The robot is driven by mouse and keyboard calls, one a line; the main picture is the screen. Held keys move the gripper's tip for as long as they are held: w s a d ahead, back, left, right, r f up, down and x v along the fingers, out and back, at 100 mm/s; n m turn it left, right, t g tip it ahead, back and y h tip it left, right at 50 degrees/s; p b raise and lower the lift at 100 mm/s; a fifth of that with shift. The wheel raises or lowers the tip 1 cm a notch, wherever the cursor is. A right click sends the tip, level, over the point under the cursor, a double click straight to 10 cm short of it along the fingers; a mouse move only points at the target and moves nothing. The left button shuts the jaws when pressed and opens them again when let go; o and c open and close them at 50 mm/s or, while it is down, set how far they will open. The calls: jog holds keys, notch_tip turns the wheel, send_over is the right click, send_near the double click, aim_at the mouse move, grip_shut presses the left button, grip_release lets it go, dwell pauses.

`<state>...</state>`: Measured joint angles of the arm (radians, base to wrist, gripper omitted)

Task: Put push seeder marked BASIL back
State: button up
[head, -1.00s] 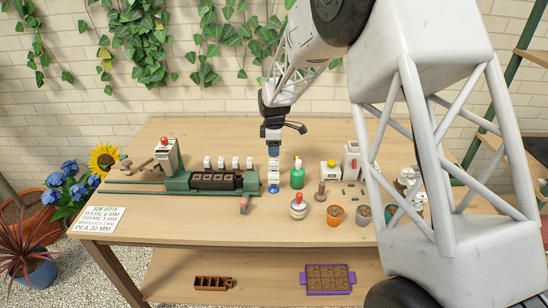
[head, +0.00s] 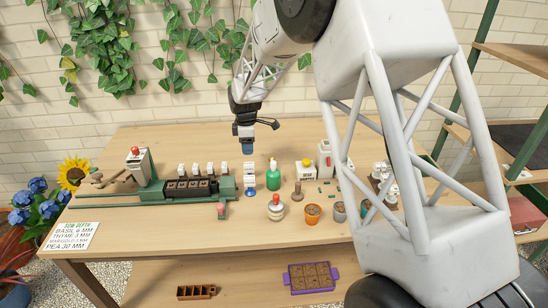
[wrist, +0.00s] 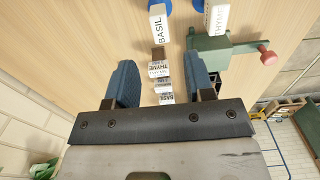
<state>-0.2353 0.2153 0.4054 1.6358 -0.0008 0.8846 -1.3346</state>
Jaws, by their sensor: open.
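The push seeder marked BASIL (wrist: 158,24) is a white block with a blue base. It stands upright at the top of the wrist view, and in the head view it is the rear one (head: 249,167) of two at the right end of the green planter. A similar one marked THYME (wrist: 217,20) stands in front of it in the head view (head: 249,181). My gripper (head: 245,150) is open and empty above and slightly left of the BASIL seeder, apart from it. Its blue fingers also show in the wrist view (wrist: 162,75).
Several white labelled pieces (head: 209,167) line the back of the dark soil tray (head: 190,188). A green bottle (head: 273,178), a white-and-red pot (head: 276,209) and a terracotta pot (head: 312,215) stand to the right.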

jog(key=s+d+r+m+t, duration=0.1)
jog(key=s+d+r+m, duration=0.3)
jog(key=s+d+r, duration=0.5)
jog(key=s+d+r+m, duration=0.35)
jog(key=s+r, duration=0.35)
jog(key=s, duration=0.5)
jog(key=s+d+m, duration=0.2)
jog(key=s+m, duration=0.1)
jog(key=s, duration=0.6)
jog(key=s+d+r+m+t, duration=0.1)
jog(key=s+m, duration=0.3)
jog(key=s, duration=0.6)
jog(key=s+d+m, duration=0.3)
jog(key=s+d, duration=0.1)
jog(key=s, duration=0.6)
jog(key=shift+s+r+m+t, duration=0.15)
jog(key=shift+s+m+t, duration=0.1)
jog(key=shift+m+t, duration=0.1)
